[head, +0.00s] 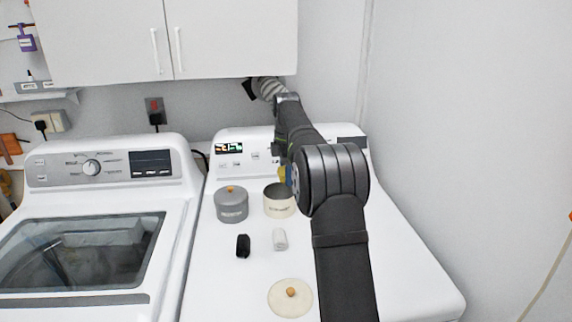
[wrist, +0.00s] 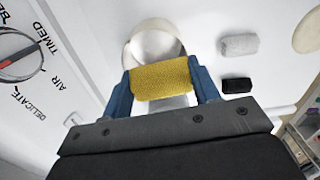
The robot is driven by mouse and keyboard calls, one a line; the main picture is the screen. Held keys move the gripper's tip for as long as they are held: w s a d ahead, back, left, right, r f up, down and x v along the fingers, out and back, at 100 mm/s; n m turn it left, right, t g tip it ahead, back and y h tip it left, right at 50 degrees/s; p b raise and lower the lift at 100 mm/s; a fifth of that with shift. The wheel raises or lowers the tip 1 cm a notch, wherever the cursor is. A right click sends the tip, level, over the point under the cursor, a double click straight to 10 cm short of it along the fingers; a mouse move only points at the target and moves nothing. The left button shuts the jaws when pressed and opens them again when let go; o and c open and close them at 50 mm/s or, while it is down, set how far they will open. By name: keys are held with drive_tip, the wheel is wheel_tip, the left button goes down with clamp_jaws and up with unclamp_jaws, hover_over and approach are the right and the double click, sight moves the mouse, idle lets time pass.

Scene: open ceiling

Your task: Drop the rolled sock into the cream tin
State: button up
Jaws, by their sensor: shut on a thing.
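My gripper (wrist: 162,82) has its blue fingers shut on a yellow, rough-textured roll, the rolled sock (wrist: 160,77). In the head view only a bit of the yellow sock (head: 283,175) shows, just above the back rim of the cream tin; my arm hides most of the gripper. The cream tin (head: 279,207) stands open and upright on the right machine. In the wrist view the tin (wrist: 153,32) shows beyond the sock, which covers part of it. The gripper appears above or very near the tin's mouth; the exact height is unclear.
A grey lidded tin (head: 231,208) stands just left of the cream tin. A black roll (head: 243,246) and a pale grey roll (head: 280,240) lie in front. A cream lid with a knob (head: 289,305) lies nearer. The control panel (head: 255,146) rises behind.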

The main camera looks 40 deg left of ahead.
drive_tip(key=shift+f, duration=0.3)
drive_tip(key=o, duration=1)
drive_tip(key=shift+o, duration=0.2)
drive_tip(key=shift+r, duration=0.1)
wheel_tip(320, 180, up, 12)
drive_tip(key=shift+f, duration=0.25)
